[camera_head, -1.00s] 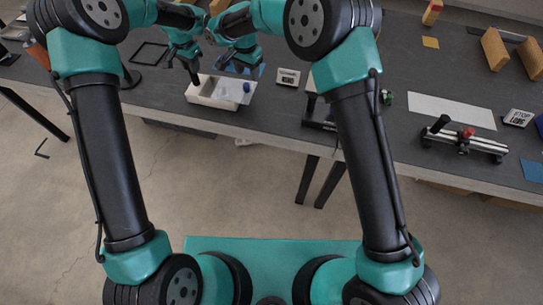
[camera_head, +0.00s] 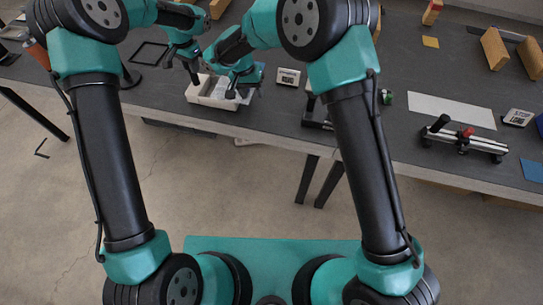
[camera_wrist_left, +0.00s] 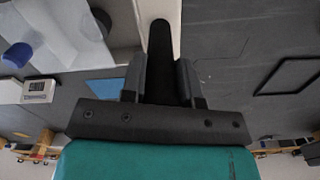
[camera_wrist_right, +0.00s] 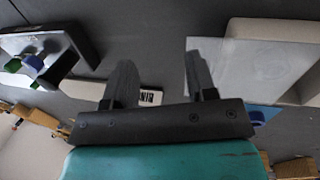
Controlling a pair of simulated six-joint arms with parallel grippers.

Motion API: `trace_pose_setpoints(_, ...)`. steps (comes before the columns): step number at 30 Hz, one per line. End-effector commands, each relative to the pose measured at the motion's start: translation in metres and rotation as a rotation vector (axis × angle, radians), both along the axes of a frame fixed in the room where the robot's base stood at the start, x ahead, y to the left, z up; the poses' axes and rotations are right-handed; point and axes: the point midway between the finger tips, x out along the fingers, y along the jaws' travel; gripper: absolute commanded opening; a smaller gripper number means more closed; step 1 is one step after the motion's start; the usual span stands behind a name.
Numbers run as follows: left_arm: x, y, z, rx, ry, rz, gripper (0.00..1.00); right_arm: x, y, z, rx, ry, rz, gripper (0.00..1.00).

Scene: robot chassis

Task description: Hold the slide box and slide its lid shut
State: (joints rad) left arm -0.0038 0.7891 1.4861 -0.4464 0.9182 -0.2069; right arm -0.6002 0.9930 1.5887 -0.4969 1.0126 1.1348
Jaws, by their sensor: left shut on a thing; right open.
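The white slide box (camera_head: 200,98) sits near the front edge of the table, and its pale wall shows in the left wrist view (camera_wrist_left: 172,12). A greyish, see-through lid (camera_wrist_right: 225,62) lies on it. A blue knob (camera_wrist_left: 17,55) shows beside the lid in the left wrist view. My left gripper (camera_head: 193,78) is at the box's left end; its fingers are shut on a black rounded post (camera_wrist_left: 160,55) by the box wall. My right gripper (camera_head: 238,92) is open at the box's right part, one finger overlapping the lid edge in the right wrist view. It hides the knob in the head view.
A small lettered sign (camera_head: 288,77) stands right of the box. A dark fixture (camera_head: 317,115) and a rail device with a red knob (camera_head: 464,138) are further right. A white sheet (camera_head: 450,109) lies behind that device. A dark square frame (camera_head: 148,52) lies at left.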

Motion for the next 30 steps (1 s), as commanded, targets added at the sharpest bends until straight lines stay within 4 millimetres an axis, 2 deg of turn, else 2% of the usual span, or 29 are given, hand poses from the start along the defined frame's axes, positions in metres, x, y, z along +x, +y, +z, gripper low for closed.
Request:
trace_pose_setpoints(12,0.0,0.0,-0.002,0.0,0.002,0.0,0.0,-0.046,-0.018,-0.045,-0.103,0.091,0.247,0.52)
trace_pose_setpoints(30,0.0,0.0,-0.001,0.0,0.001,0.0,0.0,-0.116,-0.05,-0.095,-0.217,0.258,0.614,0.52)
